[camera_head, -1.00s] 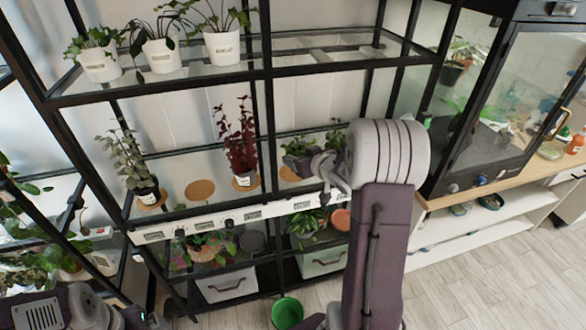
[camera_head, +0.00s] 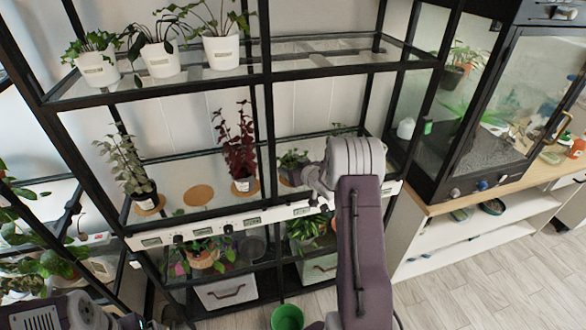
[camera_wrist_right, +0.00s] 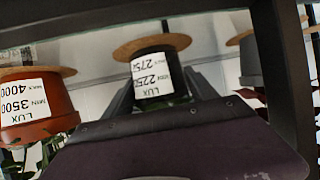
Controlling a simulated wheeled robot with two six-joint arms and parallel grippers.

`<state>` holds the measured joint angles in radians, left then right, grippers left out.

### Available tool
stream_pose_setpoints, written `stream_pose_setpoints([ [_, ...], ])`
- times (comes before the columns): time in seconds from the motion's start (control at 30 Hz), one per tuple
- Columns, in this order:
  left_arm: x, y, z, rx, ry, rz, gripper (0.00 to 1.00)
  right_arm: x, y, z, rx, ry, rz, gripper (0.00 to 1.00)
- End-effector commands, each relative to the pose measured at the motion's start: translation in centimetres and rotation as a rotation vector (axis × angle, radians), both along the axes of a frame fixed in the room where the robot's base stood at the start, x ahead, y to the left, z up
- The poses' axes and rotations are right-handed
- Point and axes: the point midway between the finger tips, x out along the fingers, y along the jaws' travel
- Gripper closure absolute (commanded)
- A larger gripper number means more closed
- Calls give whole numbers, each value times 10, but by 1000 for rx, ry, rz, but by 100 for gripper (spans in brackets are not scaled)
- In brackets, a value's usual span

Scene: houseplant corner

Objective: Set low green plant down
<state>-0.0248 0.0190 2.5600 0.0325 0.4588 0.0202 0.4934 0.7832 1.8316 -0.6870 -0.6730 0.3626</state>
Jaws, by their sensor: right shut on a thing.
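The low green plant (camera_head: 293,159) stands upright in a small dark pot on the middle shelf, right of the dark red plant. The pot's base meets a round cork mat (camera_wrist_right: 150,45), with no gap that I can see. My right gripper (camera_wrist_right: 157,92) is shut on this pot, one finger on each side. In the head view my right gripper (camera_head: 308,180) is partly hidden by its arm. My left fingertips are out of view.
The red plant (camera_head: 237,145) and a grey-green plant (camera_head: 127,170) stand to the left on mats. An empty cork mat (camera_head: 198,195) lies between them. A terracotta pot (camera_wrist_right: 38,105) is close beside my right gripper. Black shelf posts (camera_head: 265,120) frame the space.

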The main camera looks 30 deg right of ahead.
Motion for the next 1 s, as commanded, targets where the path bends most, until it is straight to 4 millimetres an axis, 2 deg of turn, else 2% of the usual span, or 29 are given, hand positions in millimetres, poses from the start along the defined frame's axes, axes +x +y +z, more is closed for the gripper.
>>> stream_pose_setpoints([
  [0.17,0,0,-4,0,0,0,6,0,0,-5,0,-1,0,81],
  [0.2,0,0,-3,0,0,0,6,0,0,-4,1,0,0,22],
  [0.23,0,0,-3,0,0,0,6,0,0,-4,0,0,0,14],
  [0.27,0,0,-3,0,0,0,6,0,0,-4,1,0,0,11],
  [0.53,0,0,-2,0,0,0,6,0,0,-3,0,0,0,11],
  [0.63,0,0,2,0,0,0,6,-1,0,4,0,0,0,11],
  [0.77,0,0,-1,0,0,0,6,-21,0,12,1,-1,-3,11],
  [1.0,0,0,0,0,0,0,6,-72,2,36,0,-1,-3,11],
])
